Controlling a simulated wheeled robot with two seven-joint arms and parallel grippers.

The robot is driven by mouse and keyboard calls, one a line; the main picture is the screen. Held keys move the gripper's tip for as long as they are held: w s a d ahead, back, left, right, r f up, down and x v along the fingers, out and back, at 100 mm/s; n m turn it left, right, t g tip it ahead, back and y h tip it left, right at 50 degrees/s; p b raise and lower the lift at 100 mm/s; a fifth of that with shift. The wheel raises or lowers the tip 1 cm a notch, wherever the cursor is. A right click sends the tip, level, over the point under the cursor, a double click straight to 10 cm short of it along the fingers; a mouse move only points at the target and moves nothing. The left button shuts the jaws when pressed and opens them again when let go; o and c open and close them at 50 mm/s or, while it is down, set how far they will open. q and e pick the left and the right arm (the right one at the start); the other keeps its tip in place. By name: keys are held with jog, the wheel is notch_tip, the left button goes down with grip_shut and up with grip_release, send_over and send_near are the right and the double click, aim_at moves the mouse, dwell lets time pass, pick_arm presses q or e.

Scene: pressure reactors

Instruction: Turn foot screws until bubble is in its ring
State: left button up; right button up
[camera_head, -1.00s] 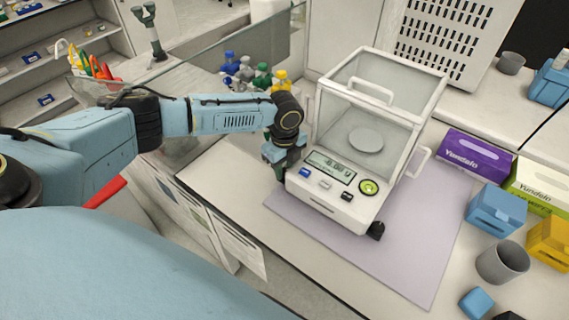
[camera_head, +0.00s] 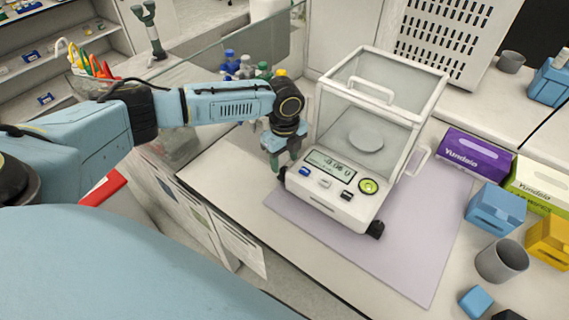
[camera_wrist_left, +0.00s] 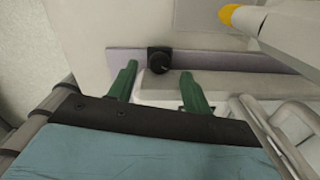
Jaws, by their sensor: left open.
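The balance (camera_head: 330,200) is a white box with a clear glass chamber. It stands on a lilac mat (camera_head: 420,255). Its round green bubble level (camera_head: 368,187) is at the front right of the panel; the bubble's exact place is too small to tell. A black foot screw (camera_head: 376,229) shows under the front right corner. My left gripper (camera_head: 275,166) is just left of the front left corner. In the left wrist view, its green fingers (camera_wrist_left: 160,84) are open and empty. A black foot screw (camera_wrist_left: 158,60) lies just beyond the tips, between their lines, apart from them.
Several coloured bottles (camera_head: 240,68) stand behind my left arm. A purple box (camera_head: 475,155), a blue box (camera_head: 496,210) and a grey cup (camera_head: 502,261) stand right of the mat.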

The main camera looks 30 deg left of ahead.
pick_arm(q)
notch_tip(320, 180, up, 10)
dwell(0.3)
jog(key=shift+r, duration=0.1)
